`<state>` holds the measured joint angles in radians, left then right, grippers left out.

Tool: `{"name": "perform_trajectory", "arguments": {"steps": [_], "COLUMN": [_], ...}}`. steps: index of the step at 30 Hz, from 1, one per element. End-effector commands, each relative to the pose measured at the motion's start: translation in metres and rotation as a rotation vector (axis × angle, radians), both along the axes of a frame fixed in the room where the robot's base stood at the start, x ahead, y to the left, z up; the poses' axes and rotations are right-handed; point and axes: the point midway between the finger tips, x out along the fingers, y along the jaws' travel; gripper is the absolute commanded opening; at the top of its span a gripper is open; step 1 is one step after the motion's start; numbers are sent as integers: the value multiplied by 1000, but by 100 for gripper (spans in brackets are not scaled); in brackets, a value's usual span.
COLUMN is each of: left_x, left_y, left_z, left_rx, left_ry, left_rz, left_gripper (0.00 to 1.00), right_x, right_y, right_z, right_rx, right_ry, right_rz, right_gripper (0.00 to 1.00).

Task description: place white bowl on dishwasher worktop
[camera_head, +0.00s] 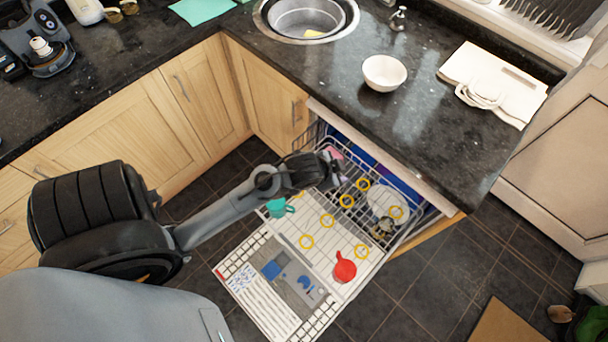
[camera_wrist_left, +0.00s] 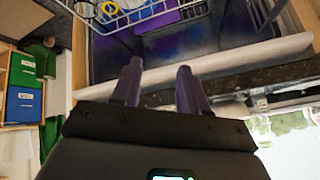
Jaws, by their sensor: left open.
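The white bowl (camera_head: 384,73) stands upright on the black granite worktop (camera_head: 330,70) above the dishwasher, behind the worktop's front edge. It looks empty and nothing holds it. My left gripper (camera_head: 334,168) is over the pulled-out dishwasher rack, below and in front of the worktop edge, apart from the bowl. In the left wrist view its two dark fingers (camera_wrist_left: 160,85) are apart with nothing between them. The bowl does not show clearly in that view. My right gripper is not in view.
The dishwasher door (camera_head: 275,290) is down, with the rack (camera_head: 330,225) holding a red item (camera_head: 344,268), a teal cup (camera_head: 278,207) and other dishes. A sink (camera_head: 306,18) lies left of the bowl, and a folded white cloth (camera_head: 492,82) right of it. Bare worktop surrounds the bowl.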

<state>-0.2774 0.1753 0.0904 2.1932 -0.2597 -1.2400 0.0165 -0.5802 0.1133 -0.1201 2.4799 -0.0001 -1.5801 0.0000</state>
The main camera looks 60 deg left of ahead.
Motion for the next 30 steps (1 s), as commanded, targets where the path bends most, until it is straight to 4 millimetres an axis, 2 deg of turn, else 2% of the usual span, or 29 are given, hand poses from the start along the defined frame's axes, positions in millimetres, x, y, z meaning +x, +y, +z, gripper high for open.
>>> {"name": "perform_trajectory", "arguments": {"steps": [1,3,6,9,13,23,26,30], "left_x": [-33,-71,-115,-143,-158,-158,-158,-158], "left_y": [-19,-40,-62,-76,-83,-83,-83,-83], "left_z": [-7,-12,-13,-11,-9,-8,-1,21], "left_rx": [-26,-63,-113,-148,-169,-170,-171,-170], "left_ry": [67,153,253,319,356,358,357,356], "left_rz": [13,33,56,72,80,81,81,81], "left_gripper": [43,43,43,43,43,43,43,43], "right_x": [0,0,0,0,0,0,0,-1], "right_y": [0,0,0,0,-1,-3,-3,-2], "right_z": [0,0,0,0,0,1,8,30], "right_rx": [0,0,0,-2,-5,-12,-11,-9], "right_ry": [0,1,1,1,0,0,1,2], "right_rz": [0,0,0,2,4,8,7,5], "right_gripper": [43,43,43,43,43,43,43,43]}}
